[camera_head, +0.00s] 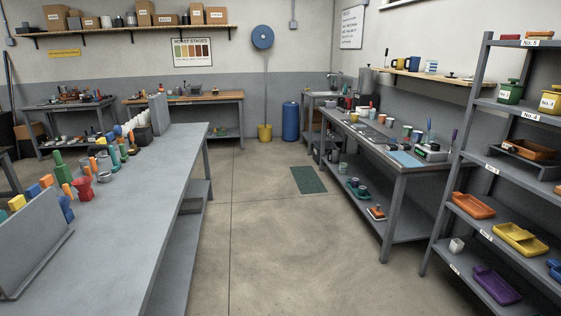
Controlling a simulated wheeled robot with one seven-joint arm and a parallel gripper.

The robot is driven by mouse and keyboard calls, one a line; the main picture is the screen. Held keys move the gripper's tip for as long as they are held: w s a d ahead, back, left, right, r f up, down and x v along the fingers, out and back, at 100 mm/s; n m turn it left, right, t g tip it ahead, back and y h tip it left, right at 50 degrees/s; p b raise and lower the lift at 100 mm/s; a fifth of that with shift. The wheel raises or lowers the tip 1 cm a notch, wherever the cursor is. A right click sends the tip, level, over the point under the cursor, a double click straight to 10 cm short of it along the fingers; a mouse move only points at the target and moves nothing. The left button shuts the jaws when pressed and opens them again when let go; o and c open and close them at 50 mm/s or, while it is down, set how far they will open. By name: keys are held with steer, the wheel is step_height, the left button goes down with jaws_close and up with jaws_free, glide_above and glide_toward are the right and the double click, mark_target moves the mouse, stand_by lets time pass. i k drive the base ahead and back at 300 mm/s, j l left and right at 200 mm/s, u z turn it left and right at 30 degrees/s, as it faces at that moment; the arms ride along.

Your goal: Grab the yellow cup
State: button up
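A yellow pot (548,101) with a label stands on the right-hand rack, cut off by the picture's edge. My gripper is not in view.
A long grey table (160,190) with several coloured items along its left side fills the left. The right bench (395,155) and rack (470,140) line the right. The concrete floor (270,240) between is open, with a green mat (309,180). A yellow bucket (265,134) stands far back.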

mark_target(354, 117)
steer(key=i+j, duration=0.1)
steer(key=i, duration=5.45)
steer(key=i+j+z, duration=0.35)
steer(key=i, duration=0.25)
steer(key=i+j+z, duration=0.35)
steer(key=i, duration=0.2)
steer(key=i+j+z, duration=0.35)
steer(key=i+j, duration=0.1)
steer(key=i, duration=0.05)
